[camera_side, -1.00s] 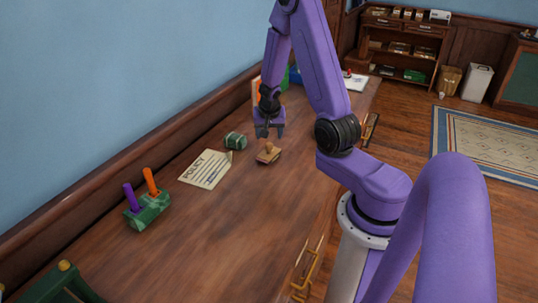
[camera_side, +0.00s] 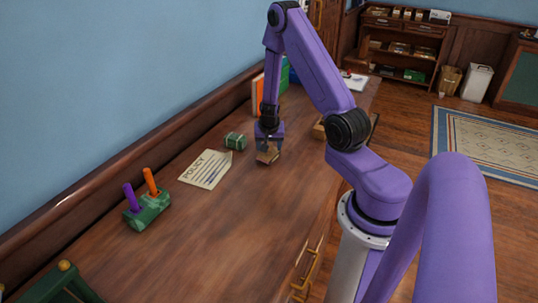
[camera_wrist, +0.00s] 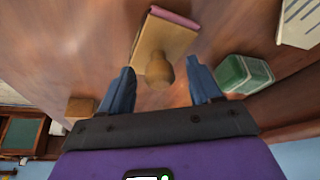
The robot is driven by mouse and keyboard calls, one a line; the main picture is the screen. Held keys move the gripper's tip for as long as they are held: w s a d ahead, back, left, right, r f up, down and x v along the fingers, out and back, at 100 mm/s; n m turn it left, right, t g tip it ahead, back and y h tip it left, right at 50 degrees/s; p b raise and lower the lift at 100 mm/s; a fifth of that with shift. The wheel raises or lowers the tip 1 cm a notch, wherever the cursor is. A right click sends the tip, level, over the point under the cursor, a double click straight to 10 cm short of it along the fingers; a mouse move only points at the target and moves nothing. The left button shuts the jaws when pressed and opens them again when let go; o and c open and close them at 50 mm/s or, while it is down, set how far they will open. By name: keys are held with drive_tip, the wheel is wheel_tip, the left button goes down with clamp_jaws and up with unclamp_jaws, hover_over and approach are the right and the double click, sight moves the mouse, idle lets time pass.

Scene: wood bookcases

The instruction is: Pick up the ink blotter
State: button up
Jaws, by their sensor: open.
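The ink blotter (camera_side: 267,155) is a small tan wooden block with a round knob, resting on the brown desk. In the wrist view the blotter (camera_wrist: 165,38) shows a pink edge at its far end, and its knob points toward the camera. My gripper (camera_side: 268,141) is low over the blotter in the side view and hides part of it. In the wrist view my gripper (camera_wrist: 168,82) is open, with one dark blue finger on each side of the knob. Neither finger visibly touches the knob.
A policy sheet (camera_side: 206,170) lies further left, near a green pen holder (camera_side: 148,211). A wooden block (camera_side: 319,129) is to the right. The desk's front middle is clear.

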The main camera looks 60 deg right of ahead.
sight(269, 143)
drive_tip(key=shift+d+f, duration=0.1)
drive_tip(key=shift+f, duration=0.15)
clamp_jaws()
drive_tip(key=shift+r, duration=0.1)
drive_tip(key=shift+d+r, duration=0.1)
drive_tip(key=shift+r, duration=4.3)
drive_tip(key=shift+w+r, duration=0.1)
drive_tip(key=shift+r, duration=0.35)
